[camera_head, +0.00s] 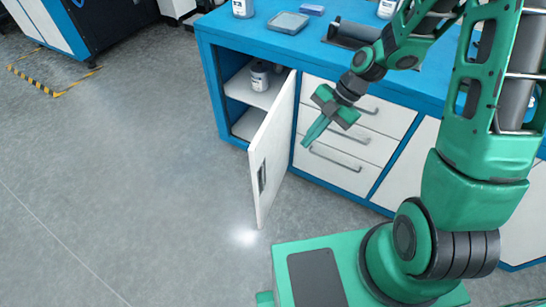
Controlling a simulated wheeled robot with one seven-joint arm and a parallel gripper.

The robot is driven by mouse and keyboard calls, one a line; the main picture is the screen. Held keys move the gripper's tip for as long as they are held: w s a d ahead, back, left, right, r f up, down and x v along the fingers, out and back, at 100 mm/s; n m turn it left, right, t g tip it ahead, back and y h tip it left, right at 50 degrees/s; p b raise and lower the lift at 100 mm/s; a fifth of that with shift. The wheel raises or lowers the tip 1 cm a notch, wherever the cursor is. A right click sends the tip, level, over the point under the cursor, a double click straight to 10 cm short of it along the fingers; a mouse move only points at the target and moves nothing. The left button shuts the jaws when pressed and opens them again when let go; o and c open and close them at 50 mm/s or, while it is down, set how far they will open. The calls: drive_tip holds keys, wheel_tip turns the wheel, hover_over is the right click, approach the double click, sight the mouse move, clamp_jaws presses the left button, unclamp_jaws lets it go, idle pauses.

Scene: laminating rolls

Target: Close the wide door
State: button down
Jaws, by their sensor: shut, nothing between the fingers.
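The wide door (272,152) is a white panel hinged on the blue workbench cabinet (207,66). It stands wide open and swings out toward me, with a dark handle recess (262,177) on its face. Behind it the cabinet shelves show, with a labelled can (260,75) on the upper shelf. My gripper (308,143) is shut and empty. It is just right of the door in the picture, in front of the drawers, and appears apart from the door. Part of the cabinet's inside is hidden by the door.
White drawers (352,145) with bar handles are right of the door. On the blue benchtop (262,30) are a grey tray (288,22), a blue block (312,10), a dark roll (355,32) and white containers. The grey floor (120,170) left of the door is clear.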

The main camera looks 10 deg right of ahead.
drive_tip(key=a+f+n+y, duration=0.1)
drive_tip(key=a+f+n, duration=0.1)
drive_tip(key=a+n, duration=0.1)
approach(257, 170)
wheel_tip(257, 170, down, 3)
drive_tip(key=s+d, duration=0.1)
drive_tip(key=s, duration=0.1)
drive_tip(key=shift+w+a+f, duration=0.1)
drive_tip(key=shift+w+a, duration=0.35)
drive_tip(key=shift+a, duration=0.4)
drive_tip(key=shift+w+a+f, duration=0.1)
drive_tip(key=shift+w+a, duration=0.35)
drive_tip(key=shift+a, duration=0.4)
